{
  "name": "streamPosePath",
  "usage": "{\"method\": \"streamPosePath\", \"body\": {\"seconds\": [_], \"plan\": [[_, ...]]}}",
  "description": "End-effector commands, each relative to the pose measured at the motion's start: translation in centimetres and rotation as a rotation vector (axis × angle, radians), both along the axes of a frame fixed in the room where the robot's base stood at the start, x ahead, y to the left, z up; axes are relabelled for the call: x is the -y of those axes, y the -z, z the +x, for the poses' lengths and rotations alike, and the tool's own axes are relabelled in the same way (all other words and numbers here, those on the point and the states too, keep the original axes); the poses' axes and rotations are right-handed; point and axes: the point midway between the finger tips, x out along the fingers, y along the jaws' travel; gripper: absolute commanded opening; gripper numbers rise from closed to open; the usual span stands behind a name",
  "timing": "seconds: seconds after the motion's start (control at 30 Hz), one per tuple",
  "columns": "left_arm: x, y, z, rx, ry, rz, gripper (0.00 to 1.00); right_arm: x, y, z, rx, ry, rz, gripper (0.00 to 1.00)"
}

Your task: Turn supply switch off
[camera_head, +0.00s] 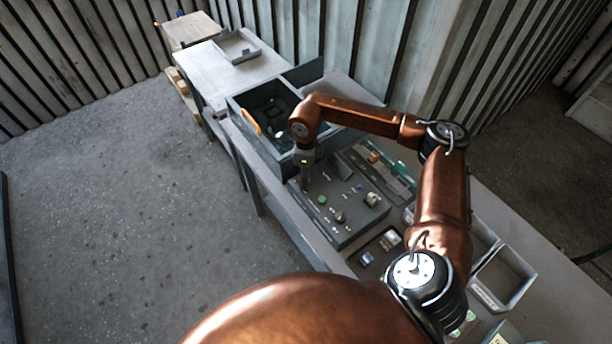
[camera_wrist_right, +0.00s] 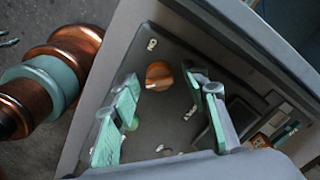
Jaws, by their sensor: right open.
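A round orange-brown knob (camera_wrist_right: 158,75), which looks like a rotary switch, sits on a dark grey control panel (camera_wrist_right: 150,55) in the right wrist view. My right gripper (camera_wrist_right: 162,82) is open, its two green-padded fingers on either side of the knob in the picture. I see no contact, and the height above the panel is hard to judge. In the head view my right gripper (camera_head: 305,175) points down at the far-left end of the panel (camera_head: 345,225). The knob is not distinguishable there. My left gripper is out of view.
A green button (camera_head: 322,199) and other small controls stand on the panel. A dark open bin (camera_head: 240,112) lies behind the gripper. Grey trays (camera_head: 505,275) and small parts are on the bench at right. Open floor (camera_head: 120,220) lies at left.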

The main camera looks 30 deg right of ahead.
Motion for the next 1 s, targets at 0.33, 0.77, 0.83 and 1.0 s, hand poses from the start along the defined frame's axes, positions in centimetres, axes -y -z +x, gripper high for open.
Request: {"method": "streamPosePath", "body": {"seconds": [0.33,0.77,0.83,1.0], "plan": [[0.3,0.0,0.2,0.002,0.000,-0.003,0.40,0.0,-6.1,0.2,0.006,-0.001,0.001,0.42],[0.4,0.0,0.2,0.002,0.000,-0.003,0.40,0.0,-11.7,0.1,0.003,0.000,0.001,0.42],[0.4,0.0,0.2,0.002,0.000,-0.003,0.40,0.0,-11.8,0.1,0.002,-0.001,0.001,0.42],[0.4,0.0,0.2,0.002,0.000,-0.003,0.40,0.0,-11.9,0.1,0.002,0.000,0.001,0.42]]}}
